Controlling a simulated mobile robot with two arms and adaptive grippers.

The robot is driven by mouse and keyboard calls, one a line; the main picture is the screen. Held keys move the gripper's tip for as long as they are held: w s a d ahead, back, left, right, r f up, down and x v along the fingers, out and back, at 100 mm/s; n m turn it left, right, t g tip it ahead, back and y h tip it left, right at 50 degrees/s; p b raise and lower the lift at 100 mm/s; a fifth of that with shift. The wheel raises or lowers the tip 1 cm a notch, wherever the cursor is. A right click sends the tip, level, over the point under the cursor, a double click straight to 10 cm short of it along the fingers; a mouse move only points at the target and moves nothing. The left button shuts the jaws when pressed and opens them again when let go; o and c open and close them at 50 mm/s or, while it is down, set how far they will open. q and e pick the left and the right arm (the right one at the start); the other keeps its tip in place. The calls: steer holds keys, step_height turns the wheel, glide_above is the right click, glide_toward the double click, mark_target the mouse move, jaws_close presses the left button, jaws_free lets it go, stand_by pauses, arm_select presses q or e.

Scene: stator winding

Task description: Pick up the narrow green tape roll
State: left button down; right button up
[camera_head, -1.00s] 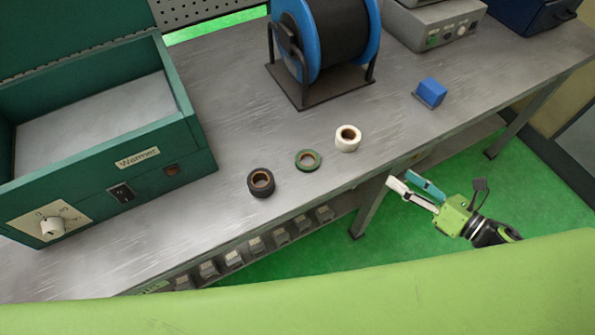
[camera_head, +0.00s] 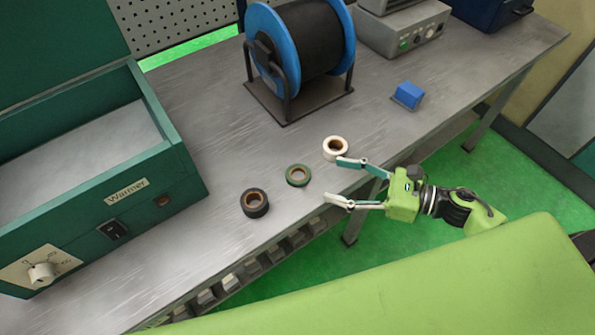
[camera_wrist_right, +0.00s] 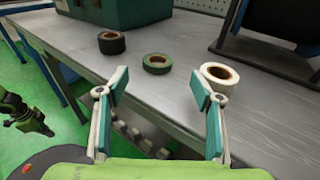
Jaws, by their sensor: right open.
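The narrow green tape roll (camera_head: 298,175) lies flat on the grey workbench, between a black roll (camera_head: 255,203) and a white roll (camera_head: 336,149). My right gripper (camera_head: 343,181) is open and empty at the bench's front edge, its fingers pointing towards the green roll and short of it. In the right wrist view the green roll (camera_wrist_right: 157,63) appears beyond and between the open fingertips (camera_wrist_right: 158,88). The white roll (camera_wrist_right: 219,76) is close to the right finger there. My left gripper does not show in the head view; a green and black arm part stands at the left of the wrist view.
The workbench (camera_head: 215,125) carries a green warmer box (camera_head: 150,185) at left, a blue-rimmed black spool (camera_head: 300,55) at the back and a blue block (camera_head: 408,95) at right. A row of small bins (camera_head: 250,268) sits below the front edge. Bare bench lies behind the rolls.

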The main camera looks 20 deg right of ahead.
mark_target(291, 172)
steer(key=x, duration=0.3)
steer(key=shift+w+a+p, duration=0.25)
steer(key=shift+w+p, duration=0.05)
steer(key=shift+w+a+f+p, duration=0.1)
steer(key=shift+w+a+p, duration=0.1)
steer(key=shift+a+p, duration=0.15)
steer(key=x, duration=0.1)
steer(key=p+x, duration=0.1)
steer(key=x, duration=0.1)
steer(key=shift+a+f+p, duration=0.25)
steer(key=shift+a+p, duration=0.05)
steer(key=shift+a, duration=0.05)
steer(key=shift+w+a+f, duration=0.25)
steer(key=shift+a, duration=0.15)
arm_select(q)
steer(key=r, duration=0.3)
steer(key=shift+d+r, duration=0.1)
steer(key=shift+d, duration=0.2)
arm_select(e)
steer(key=shift+d, duration=0.1)
steer(key=c, duration=1.1)
